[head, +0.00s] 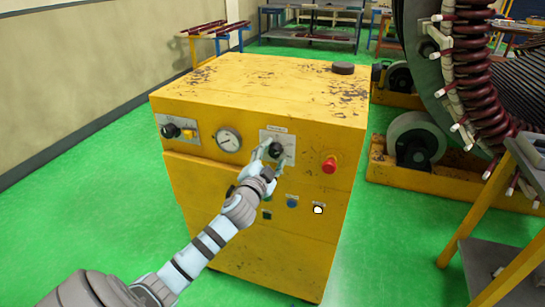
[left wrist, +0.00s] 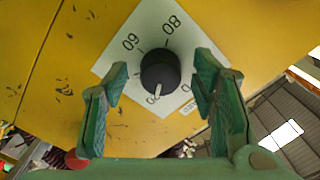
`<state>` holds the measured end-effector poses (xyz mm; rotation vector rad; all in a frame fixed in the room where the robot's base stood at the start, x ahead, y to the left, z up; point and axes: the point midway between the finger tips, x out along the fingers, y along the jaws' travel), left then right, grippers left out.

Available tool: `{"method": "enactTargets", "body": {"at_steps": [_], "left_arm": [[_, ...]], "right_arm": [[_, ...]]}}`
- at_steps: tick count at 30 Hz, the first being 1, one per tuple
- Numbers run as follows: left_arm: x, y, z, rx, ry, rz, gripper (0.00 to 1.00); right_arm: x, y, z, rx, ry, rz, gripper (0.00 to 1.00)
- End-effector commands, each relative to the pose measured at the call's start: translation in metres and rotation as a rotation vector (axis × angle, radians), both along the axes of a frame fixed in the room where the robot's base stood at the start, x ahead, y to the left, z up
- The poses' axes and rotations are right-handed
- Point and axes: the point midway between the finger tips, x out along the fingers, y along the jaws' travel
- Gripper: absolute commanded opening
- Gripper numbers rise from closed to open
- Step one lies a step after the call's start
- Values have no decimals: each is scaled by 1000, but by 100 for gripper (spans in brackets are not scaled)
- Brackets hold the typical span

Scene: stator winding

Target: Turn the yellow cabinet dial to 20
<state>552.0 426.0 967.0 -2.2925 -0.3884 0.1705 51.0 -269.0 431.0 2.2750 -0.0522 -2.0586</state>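The yellow cabinet (head: 250,90) stands in the middle of the head view. Its black dial (head: 276,149) sits on a white scale plate on the front face. In the left wrist view the dial (left wrist: 160,72) shows on its plate (left wrist: 150,30), with numbers that look like 60 and 80 at the top of the picture. A white pointer mark on the dial faces down in that picture, toward a partly hidden number. My left gripper (head: 275,160) is at the dial; in the wrist view its green fingers (left wrist: 161,85) are apart, one each side of the dial, with visible gaps.
The cabinet front also carries a round gauge (head: 228,140), a red button (head: 329,165), a black switch (head: 171,131) and small buttons below. A black puck-like object (head: 343,68) lies on top. A large stator with red-brown coils (head: 470,60) stands at the right.

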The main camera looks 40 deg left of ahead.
Motion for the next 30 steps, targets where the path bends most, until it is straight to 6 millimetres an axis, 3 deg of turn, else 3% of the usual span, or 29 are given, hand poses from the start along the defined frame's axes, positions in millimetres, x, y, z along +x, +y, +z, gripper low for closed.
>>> {"method": "enactTargets", "body": {"at_steps": [4, 7, 18, 22, 30], "left_arm": [[-3, -1, 0, 1, 0, 0, 52], [-16, -6, -1, 3, 2, -2, 52], [-103, -36, -1, 2, 4, -1, 52], [-113, -40, 0, 0, 1, -1, 52], [-113, -40, 0, 0, 0, 0, 52]], "right_arm": [[0, -2, 0, -2, 0, 0, 0], [0, -1, 0, -1, 0, 0, 0], [0, 0, 0, 0, 0, 0, 0], [0, 0, 0, 0, 0, 0, 0], [0, 0, 0, 1, 0, 0, 0]]}}
